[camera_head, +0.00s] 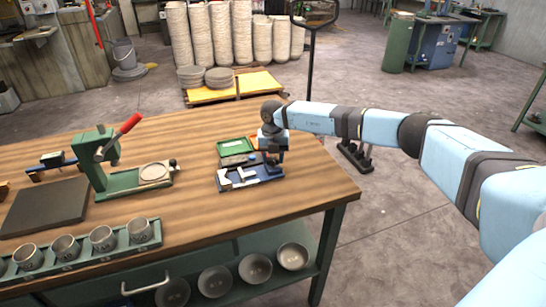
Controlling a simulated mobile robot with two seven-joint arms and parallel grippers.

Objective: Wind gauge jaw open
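A small blue-based device with pale metal blocks on top, which looks like the gauge (240,183), sits on the wooden bench near its right end. My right gripper (271,163) points down at the right end of this device, very close to it or touching. The gripper's fingers are small and dark here, and I cannot tell whether they are open or closed on a part. The jaw's opening is too small to make out. My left gripper is not in view.
A green tray (236,146) lies just behind the gauge. A green press with a red lever (104,160) stands to the left, beside a dark slab (45,207). A green rack with several cups (82,254) lines the front edge. Bare wood (290,205) lies right of the gauge.

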